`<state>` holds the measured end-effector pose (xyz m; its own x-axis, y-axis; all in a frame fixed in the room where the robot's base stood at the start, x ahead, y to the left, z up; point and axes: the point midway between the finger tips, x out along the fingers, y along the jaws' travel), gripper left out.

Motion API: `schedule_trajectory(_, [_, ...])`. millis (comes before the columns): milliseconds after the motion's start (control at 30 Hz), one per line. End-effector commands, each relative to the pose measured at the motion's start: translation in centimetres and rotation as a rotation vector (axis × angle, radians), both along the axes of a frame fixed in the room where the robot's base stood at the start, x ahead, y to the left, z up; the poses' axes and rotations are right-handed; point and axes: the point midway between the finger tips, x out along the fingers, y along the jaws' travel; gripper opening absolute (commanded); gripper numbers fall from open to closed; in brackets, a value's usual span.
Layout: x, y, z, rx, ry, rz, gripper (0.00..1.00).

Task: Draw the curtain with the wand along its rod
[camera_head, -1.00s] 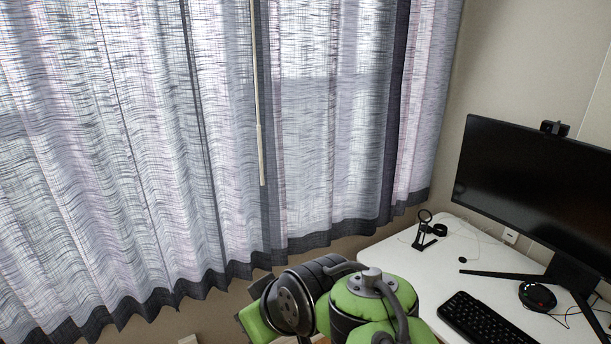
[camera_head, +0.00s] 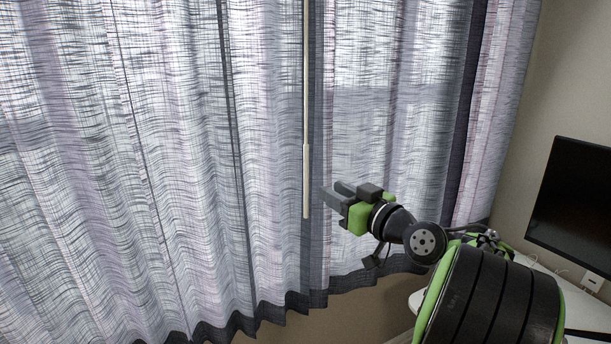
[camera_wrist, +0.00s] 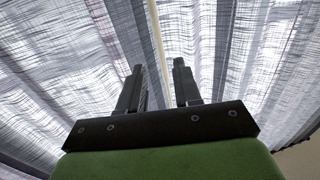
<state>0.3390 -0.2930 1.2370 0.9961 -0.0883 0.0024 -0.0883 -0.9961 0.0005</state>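The curtain (camera_head: 180,150) is sheer, grey-white and pleated with dark hems, and it covers most of the head view. The wand (camera_head: 306,180) is a thin cream rod hanging upright in front of it, left of my gripper. My gripper (camera_head: 331,195) points left toward the wand's lower part, with a gap between them in the picture. The wand (camera_wrist: 157,35) shows beyond the fingertips, in line with the gap. The curtain rod is out of view.
A white desk (camera_head: 540,265) stands at the lower right, partly hidden by my arm. A dark monitor (camera_head: 575,205) stands above it against the beige wall (camera_head: 565,80). The space in front of the curtain at left is clear.

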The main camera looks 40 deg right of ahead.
Motion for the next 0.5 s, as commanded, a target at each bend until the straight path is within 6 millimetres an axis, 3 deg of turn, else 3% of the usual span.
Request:
schedule_trajectory(300, [7.8,-0.6,0.1,0.002,0.0,0.004,0.33])
schedule_trajectory(500, [10.2,-0.9,0.1,0.001,0.001,0.0,0.33])
